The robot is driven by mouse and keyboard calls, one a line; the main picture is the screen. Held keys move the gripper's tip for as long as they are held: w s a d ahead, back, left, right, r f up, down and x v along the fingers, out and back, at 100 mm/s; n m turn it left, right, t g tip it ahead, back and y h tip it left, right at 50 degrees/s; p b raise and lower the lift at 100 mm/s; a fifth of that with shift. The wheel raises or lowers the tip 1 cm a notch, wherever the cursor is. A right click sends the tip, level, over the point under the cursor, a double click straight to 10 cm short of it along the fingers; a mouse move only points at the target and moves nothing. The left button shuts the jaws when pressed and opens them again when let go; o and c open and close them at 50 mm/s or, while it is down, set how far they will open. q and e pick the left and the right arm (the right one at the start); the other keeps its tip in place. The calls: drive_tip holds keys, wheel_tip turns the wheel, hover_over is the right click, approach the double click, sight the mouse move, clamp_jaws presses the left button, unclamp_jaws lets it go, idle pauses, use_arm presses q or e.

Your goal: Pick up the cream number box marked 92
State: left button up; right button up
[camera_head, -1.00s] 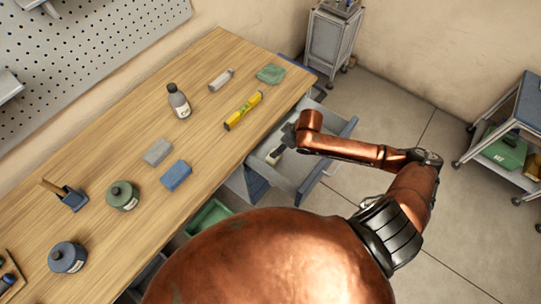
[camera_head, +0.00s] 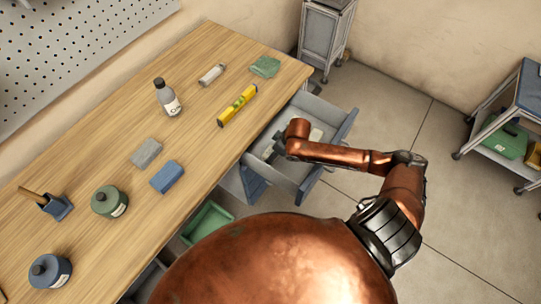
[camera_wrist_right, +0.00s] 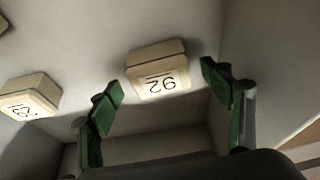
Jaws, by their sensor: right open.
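The cream number box marked 92 (camera_wrist_right: 157,70) lies in a drawer in the right wrist view, its number upside down in the picture. My right gripper (camera_wrist_right: 161,88) is open, its green-padded fingers at the left and right of the box in the picture. Nothing is held between them. In the head view my right wrist (camera_head: 298,130) is over the open drawer (camera_head: 338,131) and hides part of its inside. A pale box (camera_head: 316,134) shows there, its number not readable. My left gripper is out of view.
Another cream box (camera_wrist_right: 30,97), its number hard to read, lies left in the wrist view. Drawer walls stand close around the gripper. The wooden bench (camera_head: 110,150) holds bottles, a yellow level (camera_head: 237,105) and blocks. A green open tray (camera_head: 207,222) is below the bench edge.

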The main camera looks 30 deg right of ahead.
drive_tip(key=x, duration=0.2)
drive_tip(key=shift+w+a+f, duration=0.1)
drive_tip(key=shift+w+f, duration=0.1)
drive_tip(key=shift+f, duration=0.15)
drive_tip(key=shift+r, duration=0.1)
drive_tip(key=c, duration=1.2)
drive_tip(key=shift+c, duration=0.2)
